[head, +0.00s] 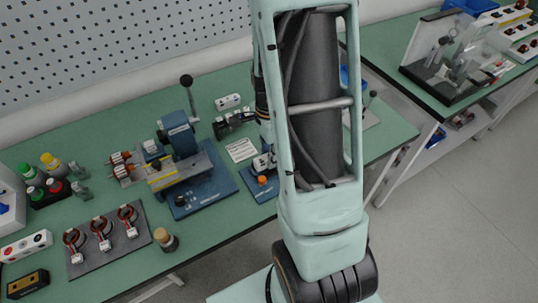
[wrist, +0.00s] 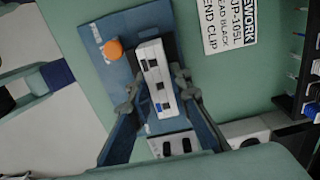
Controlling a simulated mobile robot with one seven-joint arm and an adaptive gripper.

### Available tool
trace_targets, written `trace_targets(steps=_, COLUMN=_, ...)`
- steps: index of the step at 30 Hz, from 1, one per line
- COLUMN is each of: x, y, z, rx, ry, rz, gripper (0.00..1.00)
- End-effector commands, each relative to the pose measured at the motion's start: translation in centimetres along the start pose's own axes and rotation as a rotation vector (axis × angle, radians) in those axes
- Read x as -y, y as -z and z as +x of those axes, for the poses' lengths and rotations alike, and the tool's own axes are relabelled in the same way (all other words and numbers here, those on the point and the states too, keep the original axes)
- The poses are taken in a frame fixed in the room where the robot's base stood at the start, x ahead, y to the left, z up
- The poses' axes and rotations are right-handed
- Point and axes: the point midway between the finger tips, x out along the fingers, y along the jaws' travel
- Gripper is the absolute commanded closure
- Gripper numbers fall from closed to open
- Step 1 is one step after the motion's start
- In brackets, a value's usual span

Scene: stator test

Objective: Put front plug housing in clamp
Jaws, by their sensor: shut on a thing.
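A white front plug housing (wrist: 157,75) with dark square openings is between my gripper's fingertips (wrist: 156,88) in the wrist view. My gripper is shut on it, one finger on each side. The housing is over the clamp's blue base (wrist: 92,36), beside an orange knob (wrist: 113,48). I cannot tell whether it rests in the clamp or hangs just above it. In the head view the clamp's blue base (head: 257,188) and orange knob (head: 262,181) show left of my arm, which hides part of the clamp.
A printed label (wrist: 228,24) lies beside the clamp. A white part with dark slots (wrist: 172,146) shows between my fingers nearer the camera. In the head view a blue lever press (head: 182,140) stands left of the clamp, and a tray of several coil parts (head: 103,238) lies further left.

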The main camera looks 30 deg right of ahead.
Motion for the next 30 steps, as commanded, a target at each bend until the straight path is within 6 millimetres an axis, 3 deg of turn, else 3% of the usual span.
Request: trace_targets(steps=30, x=0.00, y=0.00, z=0.89, rx=0.000, ry=0.000, rz=-0.001, gripper=1.00)
